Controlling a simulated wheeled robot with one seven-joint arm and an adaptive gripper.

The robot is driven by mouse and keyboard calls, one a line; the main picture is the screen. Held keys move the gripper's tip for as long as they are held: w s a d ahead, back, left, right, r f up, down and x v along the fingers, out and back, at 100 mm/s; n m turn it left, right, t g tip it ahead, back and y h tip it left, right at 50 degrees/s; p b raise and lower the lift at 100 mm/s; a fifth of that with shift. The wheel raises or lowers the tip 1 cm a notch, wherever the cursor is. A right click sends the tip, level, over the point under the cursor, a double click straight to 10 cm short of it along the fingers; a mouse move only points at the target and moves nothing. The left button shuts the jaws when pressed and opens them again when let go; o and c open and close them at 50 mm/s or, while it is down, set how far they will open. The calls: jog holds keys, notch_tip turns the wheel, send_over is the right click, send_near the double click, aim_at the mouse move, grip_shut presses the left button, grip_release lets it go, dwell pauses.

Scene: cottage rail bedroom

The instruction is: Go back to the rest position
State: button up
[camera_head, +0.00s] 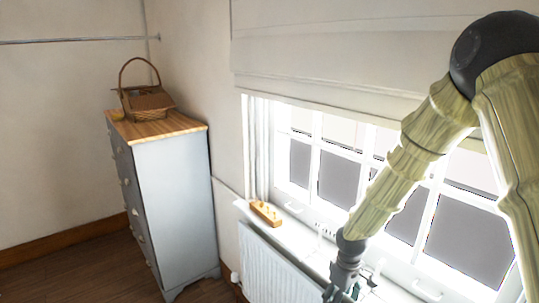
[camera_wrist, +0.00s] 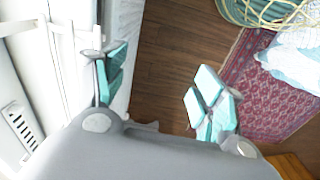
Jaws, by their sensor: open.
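My arm comes in from the right in the head view and reaches down in front of the window. My gripper (camera_head: 345,291) is at the bottom of that view, near the window sill, and is partly cut off by the frame. In the wrist view my gripper (camera_wrist: 155,95) shows its two teal-padded fingers spread well apart. Nothing is between them but the wooden floor (camera_wrist: 165,60) below. No held object shows.
A radiator (camera_head: 268,268) stands under the window sill (camera_head: 290,232), which bears a small wooden block with pegs (camera_head: 265,213). A grey dresser (camera_head: 175,195) at left carries a wicker basket (camera_head: 146,100). A red patterned rug (camera_wrist: 262,95) and a round basket (camera_wrist: 265,12) lie below.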

jog(key=s+a+f+m+y+b, duration=0.1)
jog(key=s+f+m+b, duration=0.1)
jog(key=s+f, duration=0.75)
jog(key=s+a+f+m+b, duration=0.1)
jog(key=s+f+m, duration=0.1)
jog(key=s+f, duration=0.75)
jog(key=s+d+f+m+b, duration=0.1)
jog(key=s+d+f, duration=0.1)
jog(key=s+f, duration=0.4)
jog(key=s+d+f+m+h+b, duration=0.1)
jog(key=s+f, duration=0.4)
jog(key=s, duration=0.5)
jog(key=shift+s+d+f+m+b, duration=0.2)
jog(key=shift+d+f+m+b, duration=0.15)
jog(key=shift+d+m+b, duration=0.35)
jog(key=shift+a, duration=0.15)
